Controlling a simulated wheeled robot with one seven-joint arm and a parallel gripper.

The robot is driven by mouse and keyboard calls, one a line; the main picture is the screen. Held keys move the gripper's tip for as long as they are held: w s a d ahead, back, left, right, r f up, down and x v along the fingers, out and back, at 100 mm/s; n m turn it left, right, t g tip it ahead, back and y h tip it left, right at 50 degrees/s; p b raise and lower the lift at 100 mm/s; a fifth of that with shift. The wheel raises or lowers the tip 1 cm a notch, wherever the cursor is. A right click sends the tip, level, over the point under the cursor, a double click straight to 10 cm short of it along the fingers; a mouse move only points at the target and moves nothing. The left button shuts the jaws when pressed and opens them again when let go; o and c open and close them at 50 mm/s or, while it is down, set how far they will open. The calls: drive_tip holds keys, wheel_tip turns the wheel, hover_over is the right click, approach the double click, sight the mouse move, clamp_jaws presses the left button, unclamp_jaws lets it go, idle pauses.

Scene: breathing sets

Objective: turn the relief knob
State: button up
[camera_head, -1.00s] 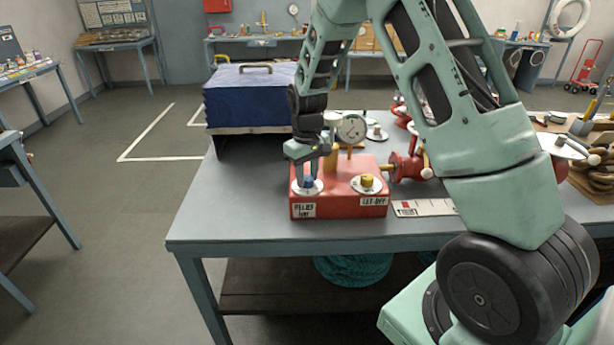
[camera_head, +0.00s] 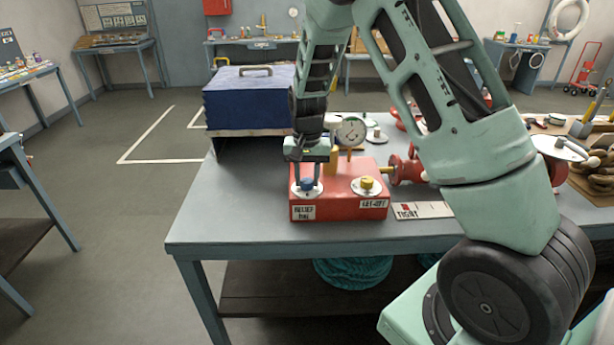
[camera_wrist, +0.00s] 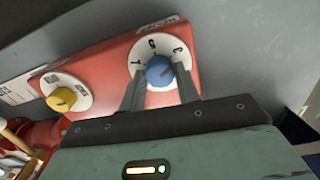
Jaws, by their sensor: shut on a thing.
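The relief knob (camera_head: 307,184) is blue and sits on a white dial at the left of the red box (camera_head: 340,207), above a label that reads as relief. My gripper (camera_head: 308,181) points down from above and is shut on the knob. A yellow knob (camera_head: 367,183) on its own white dial stands to the right, labelled let-off; it also shows in the wrist view (camera_wrist: 61,99).
A round gauge (camera_head: 351,131) stands behind the box, close to my wrist. A red valve fitting (camera_head: 404,168) is at the box's right. A blue case (camera_head: 250,97) stands at the back left. The table's front left (camera_head: 235,225) is clear.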

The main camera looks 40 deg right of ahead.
sight(307, 180)
drive_tip(key=shift+m, duration=0.3)
drive_tip(key=o, duration=1)
wheel_tip(307, 180, up, 18)
drive_tip(key=b, duration=0.3)
drive_tip(key=shift+f, duration=0.25)
